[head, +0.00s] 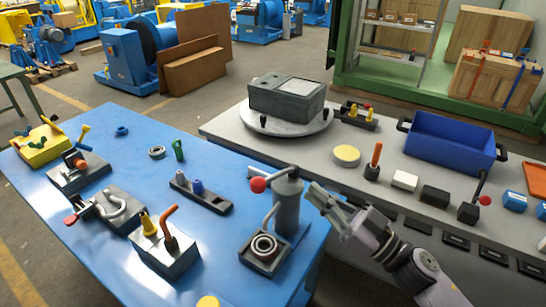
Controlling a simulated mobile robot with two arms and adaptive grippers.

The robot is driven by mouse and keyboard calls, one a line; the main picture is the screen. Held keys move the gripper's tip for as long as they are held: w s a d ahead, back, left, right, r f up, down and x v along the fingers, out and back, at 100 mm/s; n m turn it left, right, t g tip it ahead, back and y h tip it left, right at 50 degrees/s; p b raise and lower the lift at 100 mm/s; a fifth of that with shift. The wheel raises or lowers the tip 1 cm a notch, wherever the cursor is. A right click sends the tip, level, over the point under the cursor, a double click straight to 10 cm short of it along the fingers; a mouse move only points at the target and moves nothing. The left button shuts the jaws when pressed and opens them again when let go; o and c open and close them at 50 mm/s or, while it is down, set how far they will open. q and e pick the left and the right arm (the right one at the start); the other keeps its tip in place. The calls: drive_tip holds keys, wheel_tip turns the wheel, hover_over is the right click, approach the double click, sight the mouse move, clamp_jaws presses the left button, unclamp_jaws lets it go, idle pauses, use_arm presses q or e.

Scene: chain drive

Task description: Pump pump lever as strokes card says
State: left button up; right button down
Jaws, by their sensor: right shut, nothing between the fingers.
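A grey upright cylinder (287,207) that looks like the pump stands near the right edge of the blue table. Its lever (275,175) runs from the top to a red ball knob (257,185) on the left. My right gripper (318,196) is shut and empty, just right of the cylinder; I cannot tell whether it touches it. I cannot make out a strokes card. My left gripper is not in view.
A bearing block (264,249) sits at the cylinder's foot. The blue table (120,150) holds several fixtures, including a peg rack (201,195). The grey bench (225,125) behind carries a turntable box (287,98), yellow disc (346,155) and blue bin (448,145).

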drive_tip(key=shift+n+g+y, duration=0.8)
drive_tip(key=shift+n, duration=0.1)
drive_tip(key=r, duration=0.1)
drive_tip(key=s+a+r, duration=0.1)
drive_tip(key=s+r, duration=0.1)
drive_tip(key=shift+a+r, duration=0.3)
drive_tip(key=shift+a, duration=0.05)
drive_tip(key=r+p+x, duration=0.1)
drive_tip(key=p+x, duration=0.4)
drive_tip(key=x, duration=0.4)
drive_tip(key=f, duration=0.4)
drive_tip(key=shift+w+a+f+b, duration=0.25)
drive_tip(key=shift+a+f+b, duration=0.1)
drive_tip(key=shift+b, duration=0.05)
